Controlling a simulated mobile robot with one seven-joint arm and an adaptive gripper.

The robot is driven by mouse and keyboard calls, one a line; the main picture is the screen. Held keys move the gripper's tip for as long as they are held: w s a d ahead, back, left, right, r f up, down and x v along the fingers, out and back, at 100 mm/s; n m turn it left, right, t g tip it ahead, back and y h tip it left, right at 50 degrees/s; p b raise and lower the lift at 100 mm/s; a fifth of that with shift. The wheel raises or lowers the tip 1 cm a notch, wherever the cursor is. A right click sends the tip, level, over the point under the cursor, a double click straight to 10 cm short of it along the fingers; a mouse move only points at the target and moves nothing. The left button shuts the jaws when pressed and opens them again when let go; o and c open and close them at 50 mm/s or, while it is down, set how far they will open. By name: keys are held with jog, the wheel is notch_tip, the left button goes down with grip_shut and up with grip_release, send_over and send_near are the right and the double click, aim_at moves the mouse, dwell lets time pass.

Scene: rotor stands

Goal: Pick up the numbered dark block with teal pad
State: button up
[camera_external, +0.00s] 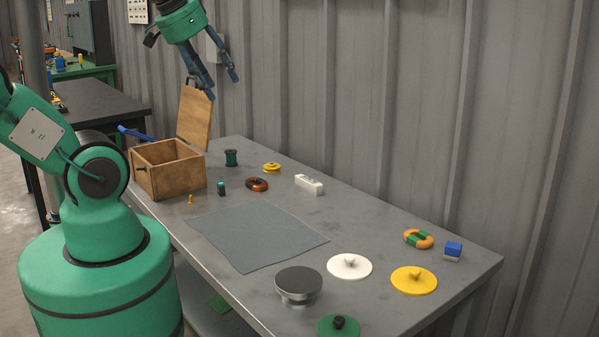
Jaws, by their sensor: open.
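The small dark block with a teal pad (221,190) stands upright on the grey table, just right of the wooden box. A small light mark shows on its side, but I cannot read a number. My gripper (223,89) is open and empty, pointing down, high above the back left of the table. It is well above the block and apart from it.
The wooden box (158,182) has its lid (195,121) raised. Nearby are a dark teal spool (231,158), a copper coil (257,184), a small brass piece (190,200) and a white block (309,184). A grey mat (258,238) lies in front; discs on the right.

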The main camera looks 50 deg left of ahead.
jog(key=shift+c, duration=0.4)
dwell(0.4)
jog(key=w+a+f+g+p, duration=0.1)
jog(key=w+a+f+g, duration=0.1)
jog(key=w+a, duration=0.9)
jog(key=m+g+p, duration=0.3)
jog(key=g, duration=0.1)
send_over(221, 183)
notch_tip(221, 183, down, 32)
jog(key=r, duration=0.1)
jog(key=shift+d+f, duration=0.2)
jog(key=shift+f, duration=0.1)
jog(key=shift+f+b, duration=0.6)
jog(key=shift+f, duration=3.6)
